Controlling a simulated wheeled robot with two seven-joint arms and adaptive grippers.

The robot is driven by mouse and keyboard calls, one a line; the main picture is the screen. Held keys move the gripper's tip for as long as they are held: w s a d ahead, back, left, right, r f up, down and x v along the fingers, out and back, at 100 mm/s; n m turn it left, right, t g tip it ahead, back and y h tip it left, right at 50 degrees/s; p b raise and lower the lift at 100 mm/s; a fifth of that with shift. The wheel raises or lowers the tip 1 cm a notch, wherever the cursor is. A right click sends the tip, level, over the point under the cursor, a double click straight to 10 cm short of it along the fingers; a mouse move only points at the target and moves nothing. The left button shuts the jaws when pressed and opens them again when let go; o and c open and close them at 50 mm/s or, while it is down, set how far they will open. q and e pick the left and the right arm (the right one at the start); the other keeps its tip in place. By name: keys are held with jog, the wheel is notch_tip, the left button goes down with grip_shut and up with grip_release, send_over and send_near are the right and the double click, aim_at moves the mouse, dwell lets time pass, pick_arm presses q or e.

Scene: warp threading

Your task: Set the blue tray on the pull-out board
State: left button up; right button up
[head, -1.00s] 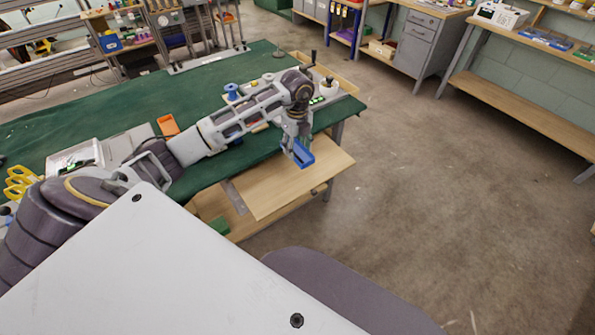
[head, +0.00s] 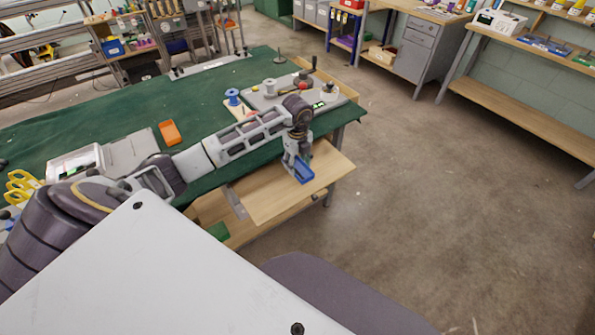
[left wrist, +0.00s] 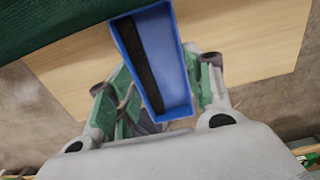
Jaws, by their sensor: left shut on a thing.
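The blue tray (head: 303,172) is a small open box at my left gripper (head: 298,154) in the head view. In the left wrist view the tray (left wrist: 181,55) stands between the green-padded fingers of the left gripper (left wrist: 155,105), and a dark strip lies inside it. The gripper is shut on the tray. The tray is over the light wood pull-out board (head: 268,205), which sticks out from the table's front edge; the board also fills much of the left wrist view (left wrist: 240,50). I cannot tell whether the tray touches the board. My right gripper is not in view.
The green-topped table (head: 90,130) lies behind the board. On it are an orange tray (head: 170,133), a blue spool (head: 232,97) and a grey tray (head: 262,101) with small items. A lower wooden shelf (head: 245,230) shows under the board. The floor to the right is clear.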

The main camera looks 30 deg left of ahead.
aim_at(298, 169)
pick_arm(q)
jog(key=shift+f, duration=2.15)
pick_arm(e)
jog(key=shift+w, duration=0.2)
pick_arm(q)
jog(key=shift+f, duration=0.1)
jog(key=o, duration=1.1)
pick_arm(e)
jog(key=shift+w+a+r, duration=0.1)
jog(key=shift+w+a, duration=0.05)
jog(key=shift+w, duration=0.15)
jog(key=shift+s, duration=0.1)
